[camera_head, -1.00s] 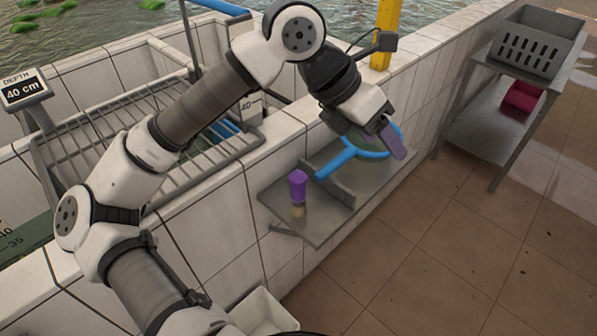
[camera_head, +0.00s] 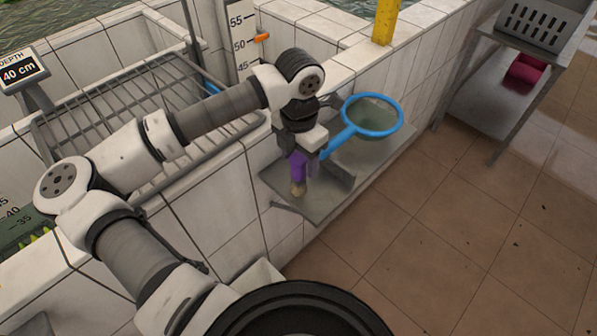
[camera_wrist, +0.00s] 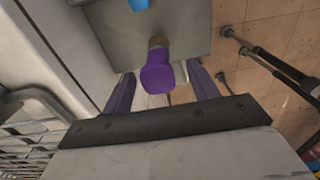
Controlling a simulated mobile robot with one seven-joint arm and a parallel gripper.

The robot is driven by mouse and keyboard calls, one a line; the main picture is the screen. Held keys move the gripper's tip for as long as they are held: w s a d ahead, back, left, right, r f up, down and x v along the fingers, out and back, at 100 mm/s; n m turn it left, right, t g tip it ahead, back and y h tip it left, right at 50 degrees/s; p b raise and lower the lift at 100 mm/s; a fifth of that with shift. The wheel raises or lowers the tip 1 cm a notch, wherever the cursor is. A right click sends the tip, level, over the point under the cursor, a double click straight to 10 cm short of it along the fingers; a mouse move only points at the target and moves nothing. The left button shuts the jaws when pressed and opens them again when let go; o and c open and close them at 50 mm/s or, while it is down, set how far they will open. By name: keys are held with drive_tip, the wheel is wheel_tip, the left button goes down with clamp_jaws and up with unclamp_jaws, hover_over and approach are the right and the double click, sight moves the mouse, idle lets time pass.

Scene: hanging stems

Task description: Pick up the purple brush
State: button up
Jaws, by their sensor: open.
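The purple brush (camera_head: 298,168) stands upright on a grey metal wall shelf, bristles down, with pale bristles at its lower end. In the wrist view the purple brush (camera_wrist: 157,72) lies ahead of and between my two fingers. My gripper (camera_head: 300,160) points down over the brush and hides part of it in the head view. In the wrist view my gripper (camera_wrist: 162,92) is open, with a purple finger on each side and a gap beside the brush.
The shelf (camera_head: 325,208) has a raised divider right of the brush. A blue-rimmed net (camera_head: 372,132) rests beyond it, its handle reaching near my gripper. The tiled wall (camera_head: 225,200) stands close on the left; open floor lies right.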

sight(299, 170)
drive_tip(key=shift+w+f+p, duration=0.15)
drive_tip(key=shift+f+p, duration=0.9)
drive_tip(key=shift+f, duration=1.4)
drive_tip(key=shift+c, duration=0.2)
drive_tip(key=c, duration=1)
